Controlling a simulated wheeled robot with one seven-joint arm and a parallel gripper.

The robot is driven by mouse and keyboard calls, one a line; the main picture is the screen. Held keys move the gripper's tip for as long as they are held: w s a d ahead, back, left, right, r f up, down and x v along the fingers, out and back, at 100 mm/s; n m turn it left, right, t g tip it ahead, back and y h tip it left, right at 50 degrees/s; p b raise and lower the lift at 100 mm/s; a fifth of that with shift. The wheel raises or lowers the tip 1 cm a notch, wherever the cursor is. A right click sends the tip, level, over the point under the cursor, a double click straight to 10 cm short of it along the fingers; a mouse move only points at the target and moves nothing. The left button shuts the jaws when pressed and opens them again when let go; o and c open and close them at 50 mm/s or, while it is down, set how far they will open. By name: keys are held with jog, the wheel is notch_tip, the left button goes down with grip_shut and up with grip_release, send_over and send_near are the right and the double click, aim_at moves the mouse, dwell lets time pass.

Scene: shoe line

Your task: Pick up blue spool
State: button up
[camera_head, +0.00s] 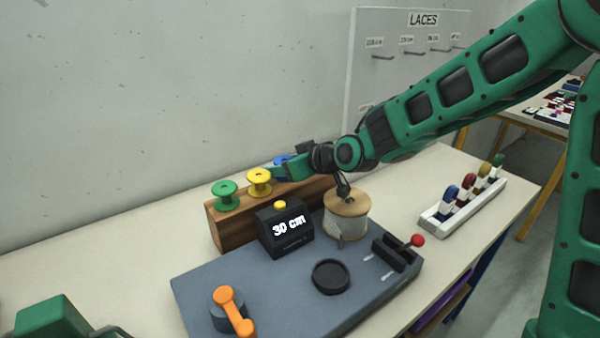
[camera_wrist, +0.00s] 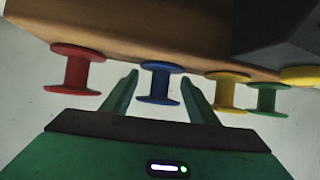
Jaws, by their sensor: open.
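The blue spool (camera_wrist: 160,82) stands on the wooden rack (camera_wrist: 140,30), between the red spool (camera_wrist: 78,70) and the yellow spool (camera_wrist: 227,92) in the wrist view. My gripper (camera_wrist: 160,84) is open, with one green finger on each side of the blue spool. Whether the fingers touch it I cannot tell. In the head view only a bit of the blue spool (camera_head: 283,160) shows behind my gripper (camera_head: 280,172), and the red spool is hidden there.
The green spool (camera_head: 225,194) and yellow spool (camera_head: 259,182) stand close by on the rack. A white holder (camera_head: 445,226) stands right. The wall is close behind.

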jog(key=c, duration=0.8)
